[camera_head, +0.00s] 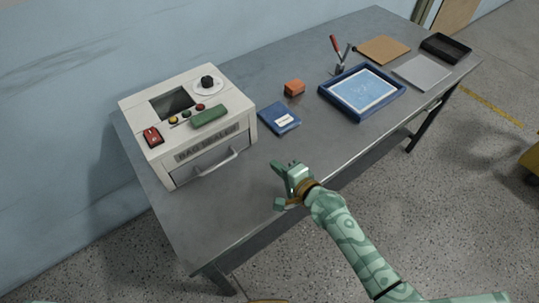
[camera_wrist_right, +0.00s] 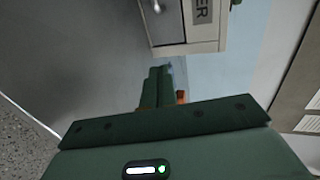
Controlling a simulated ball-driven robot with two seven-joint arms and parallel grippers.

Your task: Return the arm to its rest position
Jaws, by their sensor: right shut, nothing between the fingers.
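My right arm, in patterned pale green, comes in from the lower right in the head view. My right gripper (camera_head: 280,168) is over the front edge of the grey table, in front of the blue booklet and to the right of the bag sealer. In the right wrist view its dark green fingers (camera_wrist_right: 155,86) are together with nothing between them. My left gripper is not in view.
The bag sealer (camera_head: 205,143) stands on the left of the table (camera_head: 240,208). The floor in front of the table is open.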

